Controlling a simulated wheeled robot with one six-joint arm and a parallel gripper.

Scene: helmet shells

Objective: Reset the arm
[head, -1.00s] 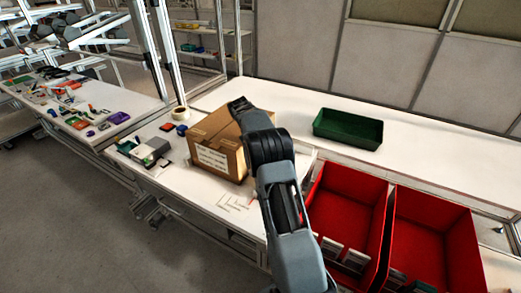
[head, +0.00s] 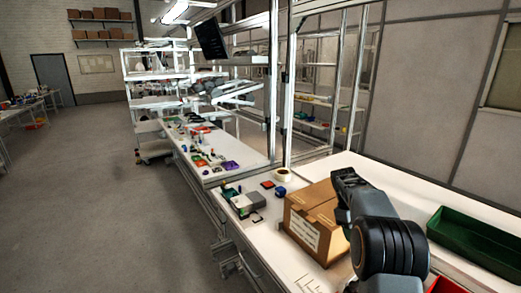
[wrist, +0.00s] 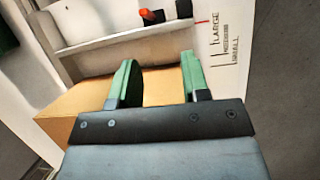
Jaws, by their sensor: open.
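My gripper (wrist: 155,80) is open, its two green-padded fingers apart with nothing between them in the wrist view. In the head view my gripper (head: 343,176) is at the end of my dark grey arm, in front of or over the right part of a closed cardboard box (head: 307,222). I cannot tell whether it touches the box. In the wrist view the box (wrist: 70,108) shows below and behind the fingers.
A white workbench (head: 380,180) carries the box, a green tray (head: 475,240), a tape roll (head: 282,174) and small items. A red bin (head: 445,286) shows at the lower right. A second bench (head: 190,137) and open grey floor (head: 110,190) lie to the left.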

